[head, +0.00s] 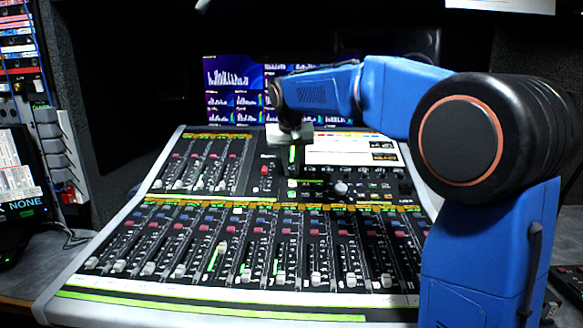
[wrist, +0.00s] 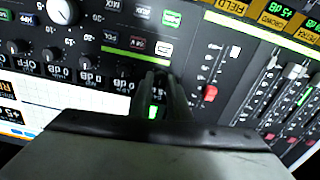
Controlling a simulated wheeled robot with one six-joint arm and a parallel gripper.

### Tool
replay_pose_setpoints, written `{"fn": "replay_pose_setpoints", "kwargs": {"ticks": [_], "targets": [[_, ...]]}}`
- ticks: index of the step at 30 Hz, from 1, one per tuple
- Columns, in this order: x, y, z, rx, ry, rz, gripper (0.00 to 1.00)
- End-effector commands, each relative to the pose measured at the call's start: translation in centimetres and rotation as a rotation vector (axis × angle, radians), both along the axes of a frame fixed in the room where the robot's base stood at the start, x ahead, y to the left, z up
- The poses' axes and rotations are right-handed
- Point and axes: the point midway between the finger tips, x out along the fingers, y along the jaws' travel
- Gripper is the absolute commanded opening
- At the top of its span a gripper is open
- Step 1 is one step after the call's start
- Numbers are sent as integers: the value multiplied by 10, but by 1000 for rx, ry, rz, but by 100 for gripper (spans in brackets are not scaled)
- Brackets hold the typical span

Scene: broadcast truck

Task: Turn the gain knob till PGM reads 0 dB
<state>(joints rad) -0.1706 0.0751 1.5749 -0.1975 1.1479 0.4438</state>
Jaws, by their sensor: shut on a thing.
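In the head view my gripper (head: 297,138) reaches down onto the upper part of the mixing console (head: 190,214), at the left edge of its white screen. In the wrist view the two narrow fingers of my gripper (wrist: 162,80) are shut at the end of a row of small dark knobs. The gain knob sits between the fingertips and is hidden by them. A small readout (wrist: 157,93) beside the fingers is partly covered, and its value cannot be read surely. Neighbouring readouts (wrist: 90,77) show 0 dB. The PGM label is not legible.
A larger knob (wrist: 62,11) with a printed scale stands close to the fingers, and also shows in the head view (head: 341,188). Several faders fill the console's front. Monitors (head: 232,82) stand behind.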

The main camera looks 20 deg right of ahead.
Motion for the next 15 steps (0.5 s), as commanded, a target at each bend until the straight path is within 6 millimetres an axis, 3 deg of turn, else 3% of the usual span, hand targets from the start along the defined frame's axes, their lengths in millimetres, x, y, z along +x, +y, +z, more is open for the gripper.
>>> {"fn": "replay_pose_setpoints", "kwargs": {"ticks": [15], "targets": [[0,1,0,-123,40,304,0]]}}
